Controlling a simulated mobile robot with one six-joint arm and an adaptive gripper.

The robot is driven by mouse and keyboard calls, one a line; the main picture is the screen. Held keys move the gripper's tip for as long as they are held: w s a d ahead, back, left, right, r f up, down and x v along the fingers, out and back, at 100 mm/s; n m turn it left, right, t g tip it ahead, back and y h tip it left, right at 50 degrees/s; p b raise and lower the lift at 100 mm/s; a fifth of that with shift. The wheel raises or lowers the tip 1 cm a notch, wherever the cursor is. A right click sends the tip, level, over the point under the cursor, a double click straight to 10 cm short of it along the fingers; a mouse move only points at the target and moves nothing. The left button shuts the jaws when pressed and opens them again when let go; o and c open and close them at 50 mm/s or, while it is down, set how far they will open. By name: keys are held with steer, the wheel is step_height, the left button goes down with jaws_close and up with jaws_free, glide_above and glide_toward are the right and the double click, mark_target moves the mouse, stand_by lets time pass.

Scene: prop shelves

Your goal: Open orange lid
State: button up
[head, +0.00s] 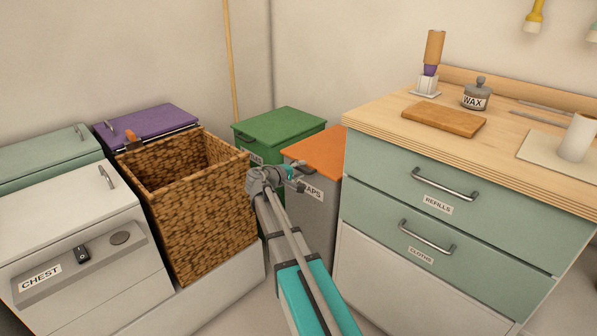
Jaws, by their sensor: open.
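The orange lid (318,151) lies flat and closed on a grey bin (325,210) between the wicker basket and the drawer cabinet. A white label ending in "APS" (313,192) shows on the bin's front, partly covered by my gripper. My gripper (298,177) is at the front left of the bin, just in front of and below the lid's front edge. It is open, with nothing seen between its fingers. I cannot tell whether it touches the bin or lid. Any handle on the lid is not visible.
A wicker basket (205,215) stands close on the left. A green-lidded bin (280,125) is behind. The drawer cabinet (450,210) with a wooden top crowds the right side. A white chest (70,235) and a purple lid (150,125) are further left.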

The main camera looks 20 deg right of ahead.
jaws_close()
steer(key=shift+a, duration=0.2)
steer(key=shift+r, duration=0.15)
